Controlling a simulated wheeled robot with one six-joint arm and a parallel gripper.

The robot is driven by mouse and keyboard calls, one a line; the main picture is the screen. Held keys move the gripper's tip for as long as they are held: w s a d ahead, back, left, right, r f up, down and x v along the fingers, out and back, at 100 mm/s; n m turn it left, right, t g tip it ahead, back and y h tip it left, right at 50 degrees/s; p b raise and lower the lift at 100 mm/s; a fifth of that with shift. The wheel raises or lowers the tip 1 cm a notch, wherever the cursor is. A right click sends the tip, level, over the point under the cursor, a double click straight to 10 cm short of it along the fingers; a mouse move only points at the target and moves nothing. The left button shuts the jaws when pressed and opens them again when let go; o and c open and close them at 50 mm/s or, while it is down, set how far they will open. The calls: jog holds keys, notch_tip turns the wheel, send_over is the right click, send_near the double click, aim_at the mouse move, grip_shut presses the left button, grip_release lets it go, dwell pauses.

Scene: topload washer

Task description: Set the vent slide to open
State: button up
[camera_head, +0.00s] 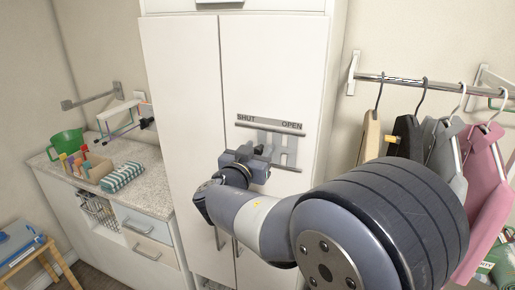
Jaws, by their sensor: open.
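The vent slide (291,149) is a grey plate with upright bars, set between two horizontal rails on the white cabinet's right door. A label strip (270,124) above it reads SHUT at the left and OPEN at the right. My gripper (263,153) is in front of the slide's left part, its jaws open. The gripper and wrist cover part of the slide and the lower rail, so I cannot tell whether the fingers touch the slide or exactly where it sits along the rails.
The tall white cabinet (182,100) has door handles low down near its middle. A counter (151,186) with a green mug (66,144) and a striped cloth (123,177) stands at the left. Clothes hang from a rail (410,82) at the right, close to my arm.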

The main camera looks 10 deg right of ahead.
grip_shut()
dwell(0.4)
